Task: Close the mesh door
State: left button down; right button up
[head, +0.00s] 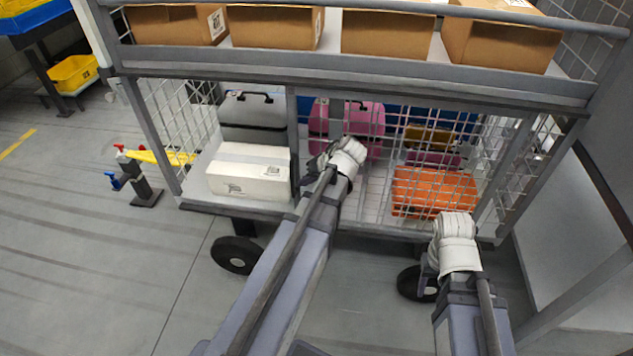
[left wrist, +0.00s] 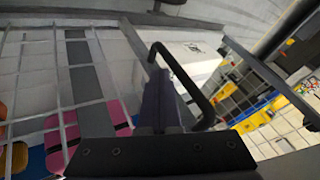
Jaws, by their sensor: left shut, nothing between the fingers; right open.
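A wire mesh panel (head: 377,190) covers the middle and right of the cart's lower bay; I take it for the mesh door. I cannot tell how far it stands open. My left gripper (head: 320,168) is shut and empty, in front of the panel's left part beside a grey upright. In the left wrist view, its dark fingers (left wrist: 163,103) are beside a dark looped handle (left wrist: 183,72); I cannot tell whether they touch it. My right gripper (head: 435,250) is open, low in front of the orange crate, with its fingertips mostly hidden.
A white box (head: 248,172) and a grey case (head: 253,112) stand at the bay's left, which looks uncovered. A pink case (head: 362,120) and an orange crate (head: 433,193) sit behind mesh. Cardboard boxes (head: 387,30) fill the upper shelf.

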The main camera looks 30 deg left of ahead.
pick_arm(q)
jog(key=shift+s+a, duration=0.15)
jog(key=shift+a, duration=0.15)
jog(key=s+a, duration=0.4)
jog(key=a, duration=1)
jog(key=s+a, duration=0.5)
jog(key=a, duration=1)
jog(key=s+a, duration=0.5)
jog(key=a, duration=1)
jog(key=shift+s+r, duration=0.1)
jog(key=shift+s, duration=0.05)
jog(key=w+d+r+p, duration=0.1)
jog(key=d+r+p, duration=0.6)
jog(key=d, duration=0.3)
jog(key=shift+r+p, duration=0.4)
jog(key=shift+p, duration=0.15)
pick_arm(e)
notch_tip(320, 180, up, 8)
jog(key=w, duration=0.1)
jog(key=shift+d, duration=0.4)
